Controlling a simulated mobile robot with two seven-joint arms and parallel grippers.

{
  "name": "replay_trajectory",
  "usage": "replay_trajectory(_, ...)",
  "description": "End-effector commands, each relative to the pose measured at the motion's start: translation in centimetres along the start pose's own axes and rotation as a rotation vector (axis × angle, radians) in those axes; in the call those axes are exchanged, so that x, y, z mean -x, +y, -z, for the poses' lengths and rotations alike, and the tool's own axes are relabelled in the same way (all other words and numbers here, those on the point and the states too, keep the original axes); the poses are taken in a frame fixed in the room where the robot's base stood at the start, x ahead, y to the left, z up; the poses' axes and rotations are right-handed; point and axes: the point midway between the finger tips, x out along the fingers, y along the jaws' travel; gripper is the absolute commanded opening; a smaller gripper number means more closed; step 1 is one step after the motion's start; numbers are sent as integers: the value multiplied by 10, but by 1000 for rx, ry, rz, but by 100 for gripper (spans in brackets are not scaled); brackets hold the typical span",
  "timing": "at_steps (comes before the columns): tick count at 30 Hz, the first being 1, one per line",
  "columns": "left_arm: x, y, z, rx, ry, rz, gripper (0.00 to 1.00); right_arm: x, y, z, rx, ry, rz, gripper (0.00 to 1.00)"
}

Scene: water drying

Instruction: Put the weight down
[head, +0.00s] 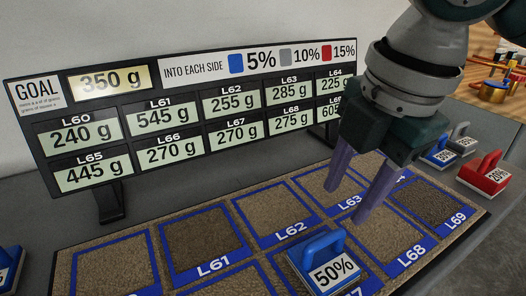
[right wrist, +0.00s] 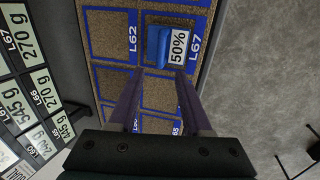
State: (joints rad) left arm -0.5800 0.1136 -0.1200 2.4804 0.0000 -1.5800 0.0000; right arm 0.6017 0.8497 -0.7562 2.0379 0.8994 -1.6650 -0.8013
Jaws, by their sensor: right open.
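The blue weight marked 50% (head: 309,252) stands upright on the L67 cell of the board with soil-coloured cells (head: 78,244). In the right wrist view the weight (right wrist: 159,44) lies just beyond my fingertips, its handle standing up. My right gripper (head: 345,204) is open and empty, with its two purple fingers apart above the board, behind and to the right of the weight. The fingers also show in the right wrist view (right wrist: 157,76), apart with nothing between them. My left gripper is not in view.
A display panel (head: 118,148) with gram readings stands behind the board, its goal reading 350 g. A red 20% weight (head: 483,170), a grey weight (head: 461,139) and a blue weight (head: 438,153) stand at the right. Another blue weight (head: 8,266) is cut off at the left edge.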

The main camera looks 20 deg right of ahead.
Motion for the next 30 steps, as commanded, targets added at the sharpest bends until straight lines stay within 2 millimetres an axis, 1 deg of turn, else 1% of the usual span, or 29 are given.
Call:
replay_trajectory(2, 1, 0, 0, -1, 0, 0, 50, -1, -4, 8, -15, 16, -1, 49)
replay_trajectory(4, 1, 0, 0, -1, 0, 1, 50, -8, -12, 25, -59, 50, -12, 49)
replay_trajectory(7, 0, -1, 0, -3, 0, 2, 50, -21, -29, 58, -200, 130, -36, 49)
replay_trajectory(8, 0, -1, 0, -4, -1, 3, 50, -24, -35, 68, -265, 157, -43, 49)
replay_trajectory(9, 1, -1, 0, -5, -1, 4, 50, -27, -43, 79, -366, 190, -52, 49)
replay_trajectory(11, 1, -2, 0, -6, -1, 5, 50, -31, -56, 89, -539, 227, -61, 49)
replay_trajectory(12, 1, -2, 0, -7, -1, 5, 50, -33, -65, 91, -662, 242, -64, 49)
replay_trajectory(14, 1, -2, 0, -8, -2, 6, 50, -36, -80, 88, -848, 244, -65, 49)
replay_trajectory(15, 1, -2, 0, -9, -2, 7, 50, -37, -90, 84, -966, 234, -67, 49)
replay_trajectory(18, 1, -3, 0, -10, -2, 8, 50, -40, -116, 66, -1218, 183, -74, 49)
replay_trajectory(21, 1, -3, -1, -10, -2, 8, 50, -41, -137, 50, -1384, 123, -85, 49)
replay_trajectory(25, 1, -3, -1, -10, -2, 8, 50, -41, -150, 40, -1473, 81, -96, 49)
replay_trajectory(30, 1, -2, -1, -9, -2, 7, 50, -41, -150, 39, -1480, 77, -98, 49)
